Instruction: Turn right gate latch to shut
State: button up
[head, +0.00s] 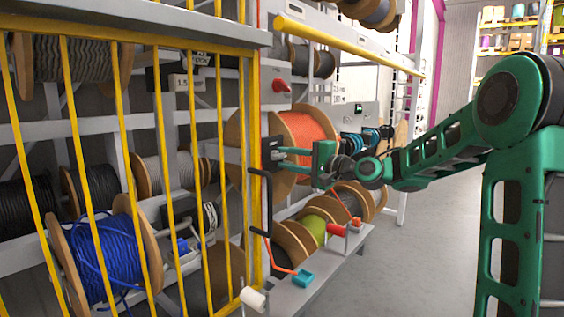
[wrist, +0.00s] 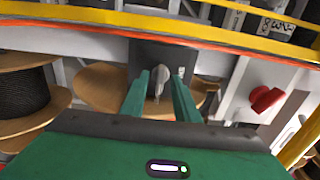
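The right gate latch shows in the wrist view as a small grey handle (wrist: 158,86) on a dark plate (wrist: 160,57). The handle looks roughly upright. My gripper (wrist: 160,82) is open, with its two green fingers on either side of the handle and a gap visible beside it. In the head view my gripper (head: 282,156) reaches leftward to the edge of the yellow barred gate (head: 160,130). There the fingers hide most of the latch, and only part of its dark plate (head: 269,147) shows.
Reels of cable stand behind the gate, including a blue one (head: 103,247). An orange reel (head: 308,135) is just behind my gripper. A red knob (wrist: 266,98) is on the right in the wrist view. The grey floor (head: 420,240) is clear at right.

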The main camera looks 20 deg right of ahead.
jog(key=shift+w+a, duration=0.3)
jog(key=shift+w, duration=0.15)
grip_shut()
jog(key=shift+a, duration=0.3)
jog(key=shift+d+f+n, duration=0.1)
jog(key=shift+d+n, duration=0.1)
jog(key=shift+n, duration=4.25)
jog(key=shift+d+f+n, duration=0.1)
jog(key=shift+d+n, duration=0.05)
jog(key=shift+n, duration=4.3)
